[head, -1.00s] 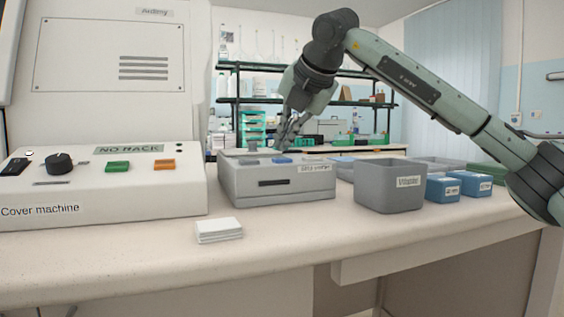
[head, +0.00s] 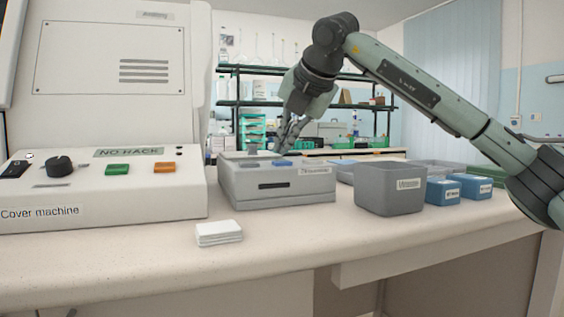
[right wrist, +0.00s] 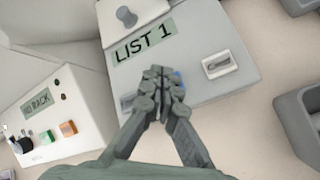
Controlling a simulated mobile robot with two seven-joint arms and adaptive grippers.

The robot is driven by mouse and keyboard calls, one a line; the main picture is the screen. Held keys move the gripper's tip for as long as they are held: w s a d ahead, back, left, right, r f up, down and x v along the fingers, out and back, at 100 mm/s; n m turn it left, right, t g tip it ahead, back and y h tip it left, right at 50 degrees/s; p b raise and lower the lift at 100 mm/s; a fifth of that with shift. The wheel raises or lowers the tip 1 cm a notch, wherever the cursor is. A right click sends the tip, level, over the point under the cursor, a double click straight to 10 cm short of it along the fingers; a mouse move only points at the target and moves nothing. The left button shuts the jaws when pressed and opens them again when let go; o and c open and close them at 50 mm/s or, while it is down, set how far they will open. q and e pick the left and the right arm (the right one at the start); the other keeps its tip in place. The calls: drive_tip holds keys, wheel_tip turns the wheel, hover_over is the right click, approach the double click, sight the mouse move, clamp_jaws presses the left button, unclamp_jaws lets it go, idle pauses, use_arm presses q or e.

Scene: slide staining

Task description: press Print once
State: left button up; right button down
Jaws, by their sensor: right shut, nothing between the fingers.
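The grey slide printer box (head: 306,187) stands on the bench in the middle of the head view. Its top carries a blue button (head: 282,163), a dark grey part beside it and a small label. In the right wrist view the box (right wrist: 205,85) shows a display (right wrist: 143,41) reading "LIST 1", and the blue button is mostly hidden behind my fingers. I cannot read a Print label. My right gripper (head: 279,150) is shut and empty, its fingertips just above the box top near the blue button. Contact cannot be told. My left gripper is out of view.
The cover machine (head: 105,195) with green and orange buttons stands at the left. A stack of white slides (head: 218,233) lies in front of the box. A grey bin (head: 390,190) and blue boxes (head: 442,190) stand at the right. The front bench strip is mostly clear.

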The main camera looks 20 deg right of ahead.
sight(284, 162)
drive_tip(key=shift+f, duration=0.15)
idle(0.4)
drive_tip(key=shift+f+b, duration=0.25)
drive_tip(key=shift+b, duration=0.2)
drive_tip(key=shift+f+b, duration=0.35)
drive_tip(key=shift+f, duration=0.05)
idle(0.3)
drive_tip(key=shift+r, duration=0.1)
idle(0.4)
drive_tip(key=shift+r+p, duration=0.5)
drive_tip(key=shift+r, duration=0.2)
drive_tip(key=shift+r, duration=0.1)
wheel_tip(284, 162, up, 5)
drive_tip(key=p, duration=0.3)
drive_tip(key=shift+p, duration=0.4)
